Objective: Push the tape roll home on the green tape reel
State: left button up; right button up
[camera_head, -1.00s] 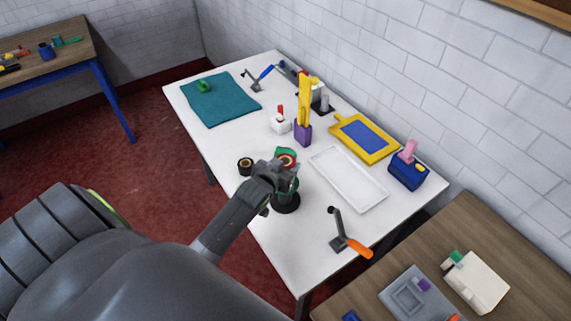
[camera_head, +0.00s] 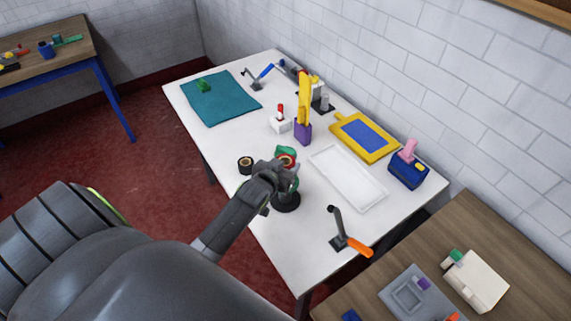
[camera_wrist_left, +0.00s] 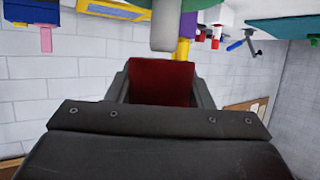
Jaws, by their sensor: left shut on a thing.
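My left gripper (camera_head: 288,170) is over the near long edge of the white table, at the green tape reel. It is shut on a dark red thing, which I take for the tape roll (camera_wrist_left: 162,80); this fills the gap between the fingers in the left wrist view. The green tape reel has a round black base (camera_head: 286,202) on the table. My gripper hides most of its upper part. A red ring with a tan centre (camera_head: 286,160) shows just beyond the fingertips, below a green piece (camera_head: 285,151). I cannot tell how far the roll sits on the reel.
A dark roll with a tan core (camera_head: 245,165) lies left of the reel. A white tray (camera_head: 348,178) lies to its right, an orange-handled tool (camera_head: 350,243) in front right. A purple holder with a yellow upright (camera_head: 303,131) stands behind. A teal mat (camera_head: 220,99) lies at the far left.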

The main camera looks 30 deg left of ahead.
pick_arm(q)
jog(key=shift+f+b, duration=1.8)
jog(key=shift+f, duration=0.8)
jog(key=o, duration=1)
jog(key=shift+s, duration=0.1)
jog(key=b+v, duration=0.3)
jog(key=v, duration=1.4)
jog(key=shift+s+r, duration=0.1)
